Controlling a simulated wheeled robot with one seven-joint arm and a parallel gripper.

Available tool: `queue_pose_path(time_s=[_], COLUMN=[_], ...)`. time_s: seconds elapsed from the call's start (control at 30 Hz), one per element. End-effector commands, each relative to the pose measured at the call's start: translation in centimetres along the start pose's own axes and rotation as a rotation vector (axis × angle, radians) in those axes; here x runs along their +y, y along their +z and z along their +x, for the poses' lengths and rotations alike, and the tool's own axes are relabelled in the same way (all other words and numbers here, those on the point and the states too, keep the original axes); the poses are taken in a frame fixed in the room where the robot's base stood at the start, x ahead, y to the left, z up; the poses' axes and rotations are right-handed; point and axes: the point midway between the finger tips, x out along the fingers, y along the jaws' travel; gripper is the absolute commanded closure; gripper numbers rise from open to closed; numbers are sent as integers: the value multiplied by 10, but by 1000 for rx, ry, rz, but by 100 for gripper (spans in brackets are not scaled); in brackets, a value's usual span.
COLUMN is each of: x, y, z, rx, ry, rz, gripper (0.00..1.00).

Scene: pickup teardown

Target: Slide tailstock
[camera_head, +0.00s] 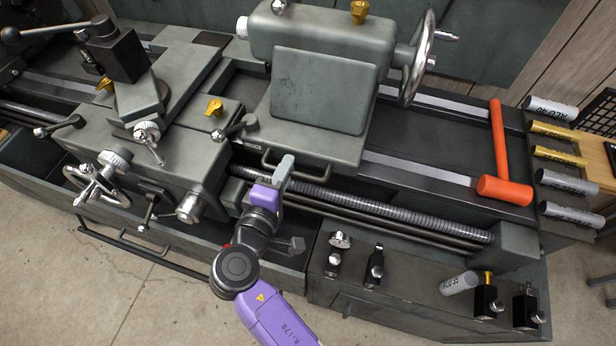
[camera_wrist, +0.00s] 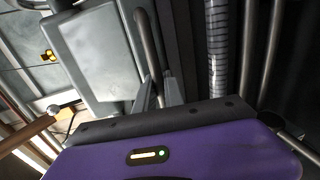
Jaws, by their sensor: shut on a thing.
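The grey-green tailstock (camera_head: 318,92) sits on the lathe bed in the upper middle of the head view, with a chrome handwheel (camera_head: 418,58) on its right. A bar handle (camera_head: 318,178) runs along its lower front edge. My gripper (camera_head: 284,168) is at this handle, in front of the tailstock. In the wrist view, the handle (camera_wrist: 148,45) runs down between the two fingers of my gripper (camera_wrist: 158,92), which are shut on it. The tailstock's flat face (camera_wrist: 92,55) shows to the left of the handle. The exact contact is partly hidden.
The carriage (camera_head: 165,150) with its tool post stands close to the left. A red-orange hammer (camera_head: 502,150) lies across the bed's right end. The ribbed lead screw (camera_head: 400,222) runs below the handle.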

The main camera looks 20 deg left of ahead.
Motion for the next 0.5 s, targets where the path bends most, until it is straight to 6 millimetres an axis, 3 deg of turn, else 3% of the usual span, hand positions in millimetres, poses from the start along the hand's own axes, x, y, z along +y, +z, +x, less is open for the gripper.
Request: queue_pose_path(time_s=[0.03, 0.1, 0.43, 0.47, 0.5], x=[-3, -2, -2, -2, -2], y=[-14, -18, -14, -13, -13], z=[-4, -5, -3, -3, -3], rx=[19, 17, 2, 1, 1], ry=[1, 0, -2, -3, -3], rz=[0, -1, -3, -3, -3], gripper=[100, 100, 100, 84, 76])
